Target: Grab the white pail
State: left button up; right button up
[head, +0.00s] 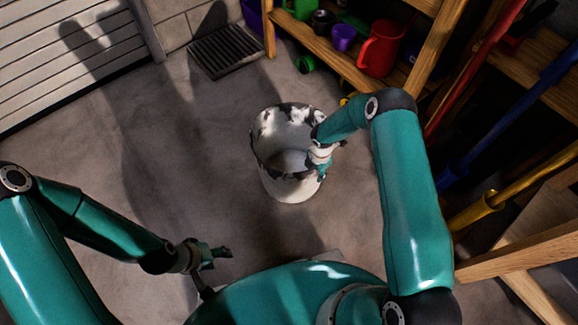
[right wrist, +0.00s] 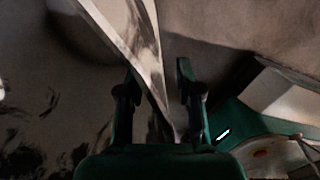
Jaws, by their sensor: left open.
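The white pail (head: 290,188), with dark patches on it, stands upright and open-topped on the floor in the head view. My right gripper (head: 321,172) points down at the right side of its rim. In the right wrist view, the pail's wall (right wrist: 146,55) runs between the two fingers of my right gripper (right wrist: 158,85). I cannot tell whether both fingers touch the wall. My left gripper (head: 222,258) is open and empty, low and left of the pail, apart from it.
A wooden shelf (head: 335,62) with a red jug (head: 381,48) and a purple cup (head: 343,37) stands behind the pail. A dark floor grate (head: 224,51) lies at the back left. Long coloured handles lean at the right. The floor left of the pail is clear.

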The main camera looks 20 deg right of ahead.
jog(key=shift+f+b, duration=0.25)
jog(key=shift+b, duration=0.15)
grip_shut()
jog(key=shift+r, duration=0.1)
dwell(0.4)
